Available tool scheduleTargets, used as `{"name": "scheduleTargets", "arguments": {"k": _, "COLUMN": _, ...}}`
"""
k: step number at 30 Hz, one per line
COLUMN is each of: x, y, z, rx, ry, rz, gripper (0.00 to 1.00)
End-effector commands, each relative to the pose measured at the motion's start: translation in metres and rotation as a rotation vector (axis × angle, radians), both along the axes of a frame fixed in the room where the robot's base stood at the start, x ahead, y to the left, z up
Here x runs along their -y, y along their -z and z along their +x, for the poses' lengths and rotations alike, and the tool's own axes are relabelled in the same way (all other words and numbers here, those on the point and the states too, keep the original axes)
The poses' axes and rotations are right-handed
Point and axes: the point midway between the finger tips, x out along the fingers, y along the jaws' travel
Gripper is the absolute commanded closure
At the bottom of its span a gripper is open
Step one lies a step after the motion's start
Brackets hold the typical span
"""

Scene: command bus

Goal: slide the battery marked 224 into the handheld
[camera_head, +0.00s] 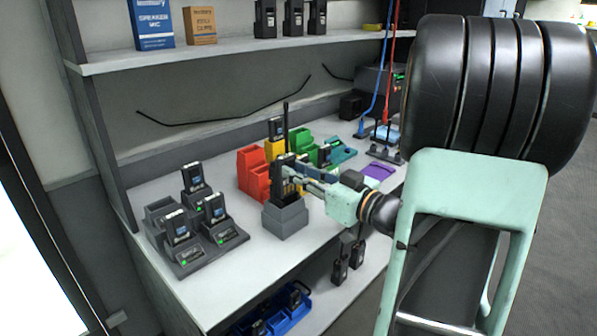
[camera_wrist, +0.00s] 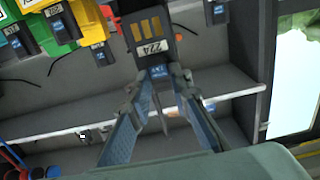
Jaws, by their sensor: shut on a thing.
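The black battery marked 224 (camera_wrist: 152,47) shows in the wrist view, with gold contact strips above its white label and a blue label below. My gripper (camera_wrist: 158,80) is shut on its near end; the gripper also shows in the head view (camera_head: 301,180). The black handheld (camera_head: 286,162) stands upright in a grey stand (camera_head: 286,221), its antenna up. The gripper is right against the handheld's front in the head view. The fingers and the dark overlap hide how far the battery sits in the handheld.
A charger (camera_head: 187,259) with several batteries stands at the left of the bench. Red (camera_head: 252,172), yellow (camera_head: 273,150) and green (camera_head: 303,141) bins stand behind the handheld, some holding batteries. A shelf (camera_head: 230,48) runs above. Bare bench lies between charger and stand.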

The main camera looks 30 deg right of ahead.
Motion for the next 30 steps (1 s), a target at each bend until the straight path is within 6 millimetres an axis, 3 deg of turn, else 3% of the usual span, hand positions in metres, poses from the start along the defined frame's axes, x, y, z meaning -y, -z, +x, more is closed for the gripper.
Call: {"name": "scheduleTargets", "arguments": {"k": 30, "x": 0.000, "y": 0.040, "z": 0.000, "rx": 0.001, "ry": 0.000, "rz": -0.001, "gripper": 1.00}}
